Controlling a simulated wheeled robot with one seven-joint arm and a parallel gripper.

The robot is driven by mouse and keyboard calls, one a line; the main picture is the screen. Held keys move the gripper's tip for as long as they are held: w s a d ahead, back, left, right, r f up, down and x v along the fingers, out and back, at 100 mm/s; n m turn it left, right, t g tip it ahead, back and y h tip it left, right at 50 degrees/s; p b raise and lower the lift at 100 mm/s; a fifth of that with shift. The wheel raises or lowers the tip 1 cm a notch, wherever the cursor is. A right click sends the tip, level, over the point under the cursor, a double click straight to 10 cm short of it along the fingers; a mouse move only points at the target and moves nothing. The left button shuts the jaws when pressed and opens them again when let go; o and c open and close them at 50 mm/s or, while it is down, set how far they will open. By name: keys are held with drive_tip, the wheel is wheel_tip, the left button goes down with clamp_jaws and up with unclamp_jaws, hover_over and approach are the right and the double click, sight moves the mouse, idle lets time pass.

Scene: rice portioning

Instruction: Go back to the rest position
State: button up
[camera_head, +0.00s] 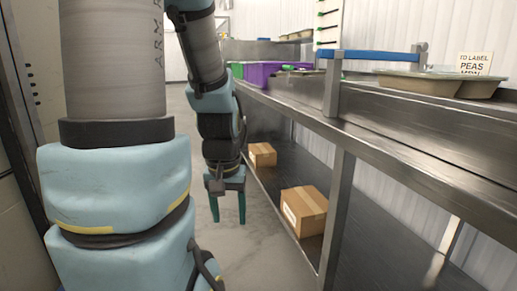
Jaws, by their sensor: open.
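My gripper (228,208) hangs at the end of my arm near the middle of the view. Its two teal fingers point down and stand apart, with nothing between them. It is over the grey floor, just left of the steel shelving. Large blue and grey links of my own arm fill the left side of the view.
A steel counter (420,125) with a lower shelf (262,184) runs along the right. Cardboard boxes (304,208) (262,154) sit on the lower shelf. The counter bears a purple crate (262,73), a blue bar (368,55) and tan trays (418,84). Clear floor (250,262) lies below my gripper.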

wheel_tip(320, 180, up, 22)
drive_tip(key=p, duration=1.9)
